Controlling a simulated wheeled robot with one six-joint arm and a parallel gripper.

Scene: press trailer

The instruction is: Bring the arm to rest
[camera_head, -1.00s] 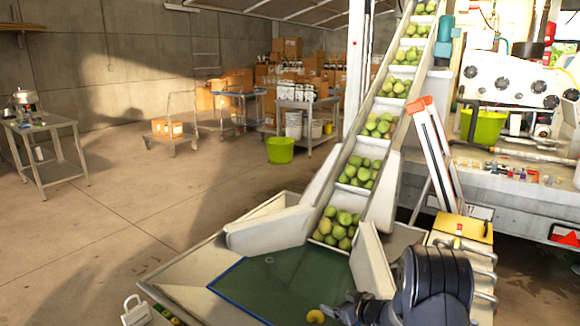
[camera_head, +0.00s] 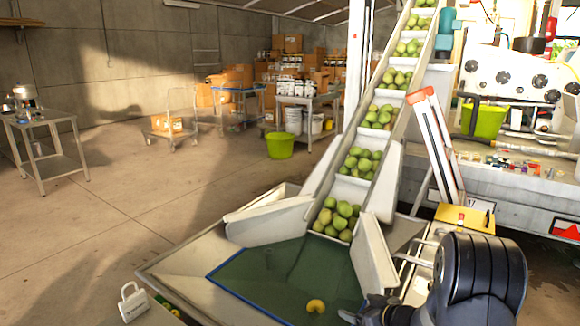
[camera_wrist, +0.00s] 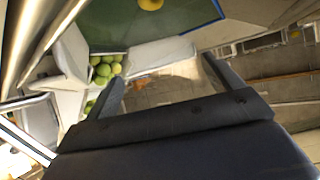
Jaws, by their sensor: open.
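My arm reaches in at the lower right of the head view, with my gripper (camera_head: 362,314) at the bottom edge and partly cut off. In the wrist view my gripper (camera_wrist: 165,85) shows two dark fingers spread apart with nothing held between them. The yellow piece also shows at the top of the wrist view (camera_wrist: 150,4).
A conveyor with green apples (camera_head: 368,158) rises from the hopper. A white padlock-shaped object (camera_head: 132,303) sits at lower left. The floor (camera_head: 130,210) at left is open.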

